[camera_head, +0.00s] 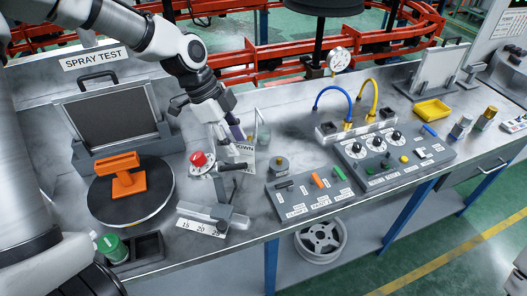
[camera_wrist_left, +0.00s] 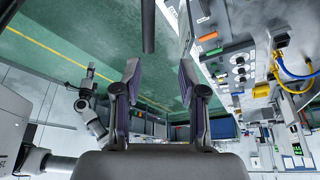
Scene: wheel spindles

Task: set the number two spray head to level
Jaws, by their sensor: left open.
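My left gripper (camera_head: 231,134) reaches down over the middle of the bench. Its two fingers stand apart with nothing between the pads, as the left wrist view shows (camera_wrist_left: 158,72). Below the fingertips is a white placard (camera_head: 243,151) reading DOWN. A black handle (camera_head: 232,167) lies just under it, apart from the fingers. A dark rod (camera_wrist_left: 148,25) shows ahead of the fingers in the left wrist view. The spray heads are partly hidden by my gripper, and I cannot tell which is number two. An arm, apparently my right one, shows small in the left wrist view; its gripper (camera_wrist_left: 89,80) is unclear.
A red knob (camera_head: 198,158) stands left of the handle, and an orange part sits on a black turntable (camera_head: 150,205). A numbered scale (camera_head: 201,227) lies in front. Control panels (camera_head: 318,197) and blue and yellow hoses (camera_head: 331,91) are to the right.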

